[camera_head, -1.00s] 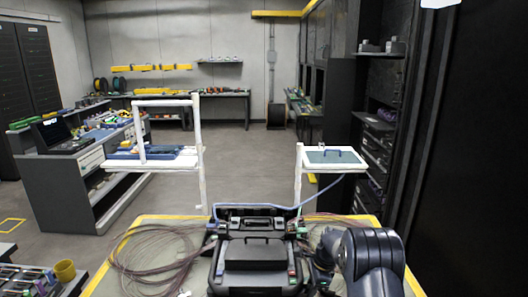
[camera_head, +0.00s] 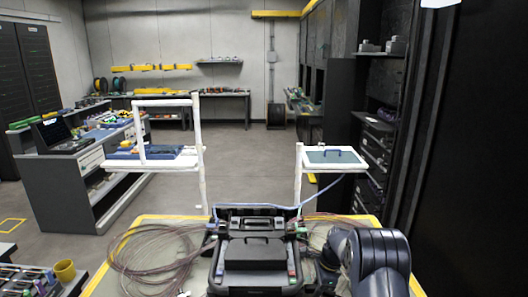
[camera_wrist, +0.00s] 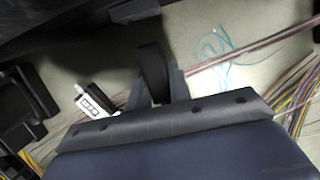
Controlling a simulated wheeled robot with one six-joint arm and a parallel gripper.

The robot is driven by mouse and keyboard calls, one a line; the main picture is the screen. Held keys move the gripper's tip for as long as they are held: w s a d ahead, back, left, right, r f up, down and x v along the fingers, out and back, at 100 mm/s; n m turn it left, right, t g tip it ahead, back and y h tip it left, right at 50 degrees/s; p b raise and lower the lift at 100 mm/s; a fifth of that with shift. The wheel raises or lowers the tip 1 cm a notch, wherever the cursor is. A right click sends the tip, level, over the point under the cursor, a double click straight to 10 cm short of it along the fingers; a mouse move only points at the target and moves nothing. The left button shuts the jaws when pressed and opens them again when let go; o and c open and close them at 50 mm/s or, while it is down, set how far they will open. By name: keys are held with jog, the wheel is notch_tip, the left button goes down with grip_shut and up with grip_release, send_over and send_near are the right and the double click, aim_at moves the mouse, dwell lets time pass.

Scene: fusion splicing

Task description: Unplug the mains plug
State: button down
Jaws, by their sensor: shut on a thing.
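In the wrist view my gripper (camera_wrist: 156,92) is shut on a dark, upright block, which looks like the mains plug (camera_wrist: 152,65). Its lower part is hidden between the fingers, and I cannot tell whether it still touches a socket. In the head view my gripper is hidden by my own dark arm at the lower right, beside the black splicer case.
The black splicer case (camera_head: 254,255) stands open on the yellow-edged table (camera_head: 160,222). Coiled fibres (camera_head: 145,250) lie to its left. A small white device (camera_wrist: 92,103) and coloured cables (camera_wrist: 297,90) lie near my gripper. A blue cable (camera_head: 318,194) runs to the right stand.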

jog(key=shift+s, duration=0.2)
jog(key=shift+s+d, duration=0.2)
jog(key=shift+s, duration=1.15)
jog(key=shift+b+x, duration=0.75)
jog(key=shift+x, duration=0.05)
jog(key=c, duration=1.2)
grip_release()
jog(key=shift+d, duration=0.2)
jog(key=shift+r, duration=0.15)
jog(key=v, duration=1)
jog(key=shift+r+b, duration=0.25)
jog(key=shift+b, duration=0.15)
jog(key=shift+d, duration=0.15)
